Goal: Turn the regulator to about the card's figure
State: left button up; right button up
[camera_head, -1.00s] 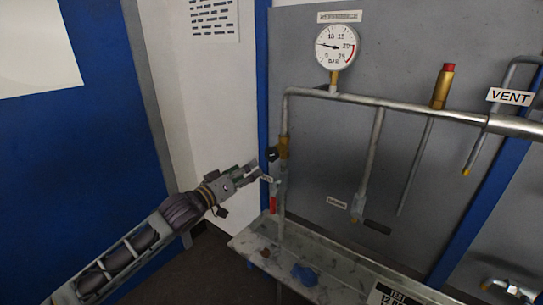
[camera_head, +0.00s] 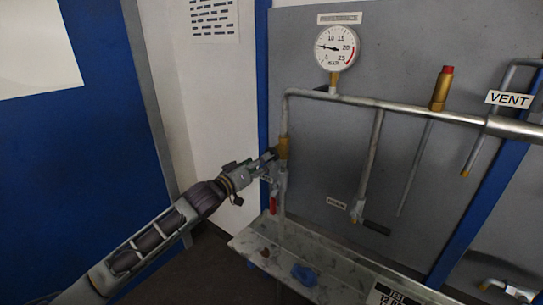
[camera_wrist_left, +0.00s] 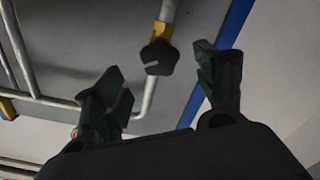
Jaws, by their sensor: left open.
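The regulator shows as a brass body (camera_head: 283,148) on the upright pipe at the panel's left side. In the left wrist view its black knob (camera_wrist_left: 159,57) sits below the brass body (camera_wrist_left: 164,31). My left gripper (camera_head: 269,157) is at the regulator from the left and hides the knob in the head view. In the left wrist view the gripper (camera_wrist_left: 166,85) is open, with the knob between the lines of its fingers, touching neither. The round gauge (camera_head: 335,48) has its needle pointing left. A card (camera_head: 393,297), partly cut off, seems to read 12. My right gripper is not in view.
A horizontal pipe (camera_head: 400,105) crosses the grey panel. A red handle (camera_head: 273,204) hangs below my left gripper, and a black-handled valve (camera_head: 375,227) is to the right. A blue object (camera_head: 304,275) lies on the metal bench (camera_head: 340,282). The left side is open.

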pick_arm(q)
jog(key=shift+p+x, duration=0.35)
jog(key=shift+x, duration=3.35)
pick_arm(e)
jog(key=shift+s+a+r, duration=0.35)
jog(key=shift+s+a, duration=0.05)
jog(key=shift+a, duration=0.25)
pick_arm(q)
jog(key=c, duration=1)
jog(key=shift+c, duration=0.2)
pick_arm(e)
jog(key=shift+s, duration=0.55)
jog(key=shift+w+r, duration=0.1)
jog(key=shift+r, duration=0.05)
